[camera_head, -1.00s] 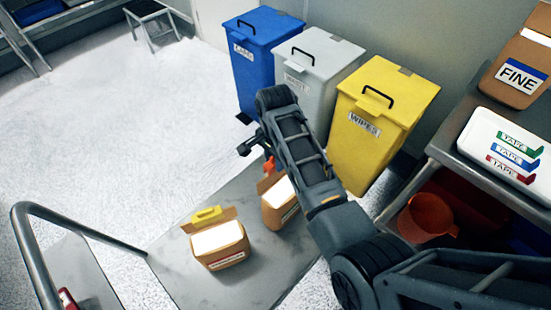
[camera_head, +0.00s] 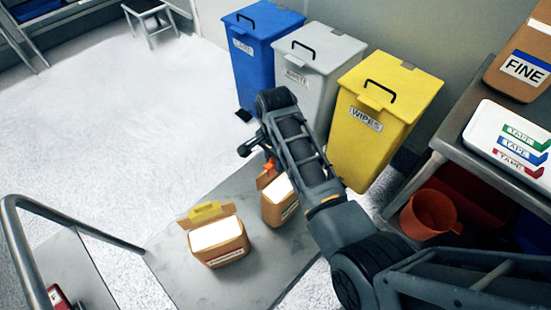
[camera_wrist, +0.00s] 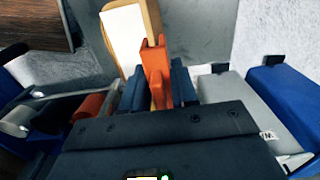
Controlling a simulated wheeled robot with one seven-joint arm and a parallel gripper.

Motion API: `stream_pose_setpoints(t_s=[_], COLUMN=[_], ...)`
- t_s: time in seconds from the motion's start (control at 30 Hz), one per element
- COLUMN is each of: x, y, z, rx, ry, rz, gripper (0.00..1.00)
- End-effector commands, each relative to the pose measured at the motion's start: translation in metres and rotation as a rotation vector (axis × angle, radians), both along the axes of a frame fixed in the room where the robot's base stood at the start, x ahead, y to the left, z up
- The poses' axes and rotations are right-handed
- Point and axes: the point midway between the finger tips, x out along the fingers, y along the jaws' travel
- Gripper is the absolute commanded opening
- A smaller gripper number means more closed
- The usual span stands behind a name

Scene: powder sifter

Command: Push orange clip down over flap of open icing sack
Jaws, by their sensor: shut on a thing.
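The orange clip (camera_wrist: 156,68) is between the blue-grey fingers of my gripper (camera_wrist: 157,88) in the wrist view. In the head view the clip (camera_head: 269,166) shows as a small orange bit at the upper left of an open brown sack (camera_head: 276,210), at its raised flap. This sack has a white top and a green-marked label, and my arm partly covers it. The wrist view shows its white top (camera_wrist: 123,32) and brown edge beside the clip. The clip overlaps the flap there; how far down it sits I cannot tell. My fingers are hidden in the head view.
Blue (camera_head: 257,65), grey (camera_head: 308,80) and yellow (camera_head: 380,130) bins stand behind. A shelf cart (camera_head: 450,150) with an orange jug (camera_head: 430,213) is at right.

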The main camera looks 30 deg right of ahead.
Motion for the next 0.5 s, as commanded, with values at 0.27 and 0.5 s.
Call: stream_pose_setpoints(t_s=[0.27,0.5], x=[0.0000,0.0000], y=[-0.0001,-0.0001], z=[0.0001,0.0001], rx=[0.000,0.000], ry=[0.000,0.000], rz=[0.000,0.000], gripper=[0.45,0.58])
